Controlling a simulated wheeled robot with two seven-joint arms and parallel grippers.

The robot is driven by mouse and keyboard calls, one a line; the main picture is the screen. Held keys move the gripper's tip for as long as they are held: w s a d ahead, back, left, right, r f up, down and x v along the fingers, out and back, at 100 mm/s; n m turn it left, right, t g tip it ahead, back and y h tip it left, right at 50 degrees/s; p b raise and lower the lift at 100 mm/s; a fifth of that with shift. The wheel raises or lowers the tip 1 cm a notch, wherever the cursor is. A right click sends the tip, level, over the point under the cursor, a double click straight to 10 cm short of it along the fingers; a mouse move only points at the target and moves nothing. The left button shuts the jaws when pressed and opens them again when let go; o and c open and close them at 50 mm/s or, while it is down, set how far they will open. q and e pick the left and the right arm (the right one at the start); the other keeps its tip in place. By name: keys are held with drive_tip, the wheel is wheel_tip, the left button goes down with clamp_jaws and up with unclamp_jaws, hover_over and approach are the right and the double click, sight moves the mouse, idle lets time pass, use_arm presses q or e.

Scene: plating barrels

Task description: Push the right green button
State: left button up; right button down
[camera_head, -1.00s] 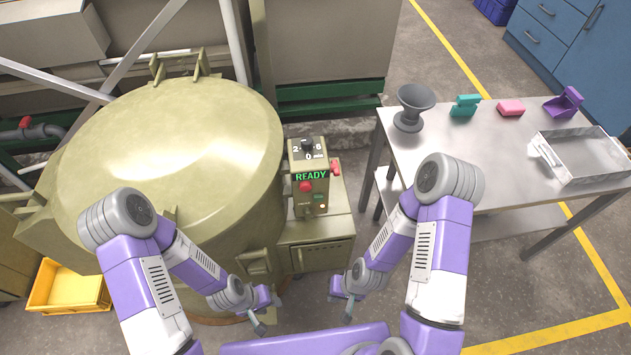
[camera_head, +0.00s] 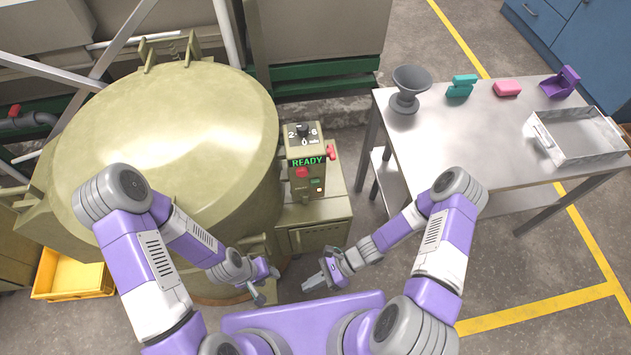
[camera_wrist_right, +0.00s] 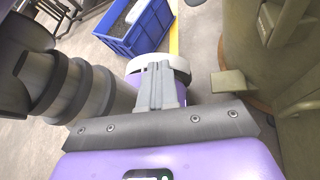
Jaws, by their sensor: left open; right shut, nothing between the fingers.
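The control box (camera_head: 305,165) stands beside the big drum, with a dial on top and a display reading READY. On its front are a red button (camera_head: 302,173) at the left and a small green button (camera_head: 315,182) to its right. I can make out only one green button. My right gripper (camera_head: 314,283) is shut and empty, low in front of the cabinet under the box and well below the button. Its closed fingers (camera_wrist_right: 160,86) show in the right wrist view, where no button is visible. My left gripper (camera_head: 266,287) is open and empty, in front of the drum.
The olive drum (camera_head: 190,120) fills the left. A red knob (camera_head: 331,152) juts from the box's right side. A metal table (camera_head: 460,135) at right holds a funnel (camera_head: 408,90) and a tray (camera_head: 575,150). A blue crate (camera_wrist_right: 135,30) shows in the right wrist view.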

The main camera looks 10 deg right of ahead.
sight(315, 183)
drive_tip(key=w+d+r+m+t+y+p, duration=0.1)
drive_tip(key=w+d+r+m+t, duration=0.1)
drive_tip(key=w+m+t, duration=0.6)
drive_tip(key=w+d+r+m+t, duration=0.3)
drive_tip(key=w+d+m+t, duration=0.2)
drive_tip(key=w+m+t, duration=0.4)
drive_tip(key=m+t, duration=0.1)
drive_tip(key=m, duration=0.2)
drive_tip(key=shift+m+y+p, duration=0.3)
drive_tip(key=shift+y+p, duration=0.1)
drive_tip(key=w+b, duration=0.3)
drive_tip(key=w, duration=0.5)
drive_tip(key=shift+w, duration=0.35)
drive_tip(key=shift+w, duration=0.15)
drive_tip(key=shift+w+b, duration=0.25)
drive_tip(key=shift+b, duration=0.15)
